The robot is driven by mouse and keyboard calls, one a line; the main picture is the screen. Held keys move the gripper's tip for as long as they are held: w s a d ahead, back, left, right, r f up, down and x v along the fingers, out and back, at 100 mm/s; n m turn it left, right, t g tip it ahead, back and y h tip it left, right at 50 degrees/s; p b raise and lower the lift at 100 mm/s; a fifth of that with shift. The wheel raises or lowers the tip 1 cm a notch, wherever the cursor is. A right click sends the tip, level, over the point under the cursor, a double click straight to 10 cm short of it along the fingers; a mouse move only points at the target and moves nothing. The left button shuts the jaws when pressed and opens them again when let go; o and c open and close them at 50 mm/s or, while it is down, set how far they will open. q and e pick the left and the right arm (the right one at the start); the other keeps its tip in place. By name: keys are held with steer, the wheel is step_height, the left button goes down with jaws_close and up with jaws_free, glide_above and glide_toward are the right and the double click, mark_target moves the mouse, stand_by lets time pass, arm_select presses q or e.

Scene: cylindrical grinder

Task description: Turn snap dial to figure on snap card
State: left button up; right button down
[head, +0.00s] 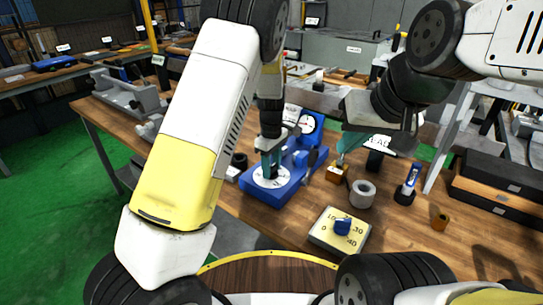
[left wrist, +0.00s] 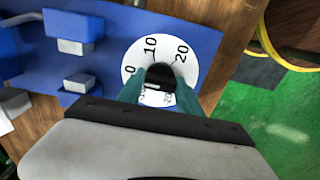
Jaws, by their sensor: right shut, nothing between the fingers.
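The snap dial is a white disc (head: 271,177) on a blue base (head: 262,195), in the middle of the table. In the left wrist view its face (left wrist: 122,58) shows 0, 10 and 20 around a black knob (left wrist: 160,74). My left gripper (head: 271,165) points down at the dial; in the left wrist view its teal fingers (left wrist: 160,82) lie against both sides of the knob with no visible gap. My right gripper (head: 343,158) is shut and empty, above a small orange block (head: 338,174). I cannot identify the snap card.
A cream plate (head: 325,240) with a blue knob and figures up to 40 lies at the front. A grey ring (head: 362,194), a holder with a blue-capped item (head: 408,183) and a brass piece (head: 439,219) stand to the right. A gauge (head: 308,124) rises behind the dial.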

arm_select(q)
steer(key=c, duration=0.5)
steer(key=shift+c, duration=0.2)
steer(key=m, duration=2.3)
steer(key=shift+m, duration=0.4)
